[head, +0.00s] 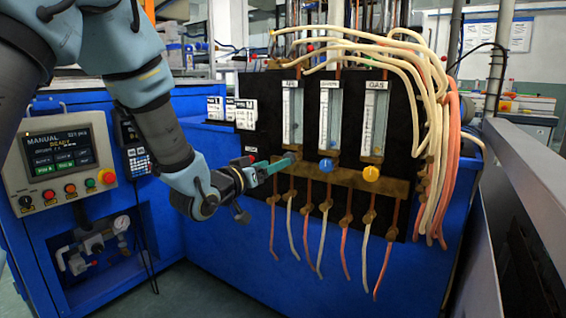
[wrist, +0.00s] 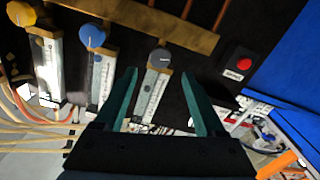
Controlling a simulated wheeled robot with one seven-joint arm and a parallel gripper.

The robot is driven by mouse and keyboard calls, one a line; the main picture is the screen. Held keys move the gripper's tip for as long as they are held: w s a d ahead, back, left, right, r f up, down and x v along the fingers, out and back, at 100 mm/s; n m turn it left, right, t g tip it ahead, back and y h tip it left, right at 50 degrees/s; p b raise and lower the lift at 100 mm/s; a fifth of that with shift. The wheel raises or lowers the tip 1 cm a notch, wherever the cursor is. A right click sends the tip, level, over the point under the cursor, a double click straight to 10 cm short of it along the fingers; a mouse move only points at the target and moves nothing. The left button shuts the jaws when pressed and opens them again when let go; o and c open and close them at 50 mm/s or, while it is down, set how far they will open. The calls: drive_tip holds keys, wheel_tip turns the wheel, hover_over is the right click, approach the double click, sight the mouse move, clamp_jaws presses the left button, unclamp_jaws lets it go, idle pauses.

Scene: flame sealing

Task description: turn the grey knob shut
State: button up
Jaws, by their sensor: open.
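The grey knob (wrist: 160,57) sits at the foot of a flow tube in the wrist view, on a brass bar. My gripper (wrist: 158,73) is open, with one teal finger on each side of the knob's line, and the knob appears just beyond the fingertips. In the head view my gripper (head: 289,161) reaches from the left to the lower end of the left flow tube (head: 292,115), and its fingers largely hide the grey knob. I cannot tell whether the fingers touch the knob.
A blue knob (head: 326,165) and a yellow knob (head: 371,173) stand to the right on the brass bar (head: 345,178). A red button (wrist: 243,64) is on the black panel near my gripper. Pale hoses (head: 425,120) hang at the right. A control panel (head: 58,160) stands at left.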

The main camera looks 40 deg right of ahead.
drive_tip(key=x, duration=0.8)
drive_tip(key=shift+b, duration=0.3)
clamp_jaws()
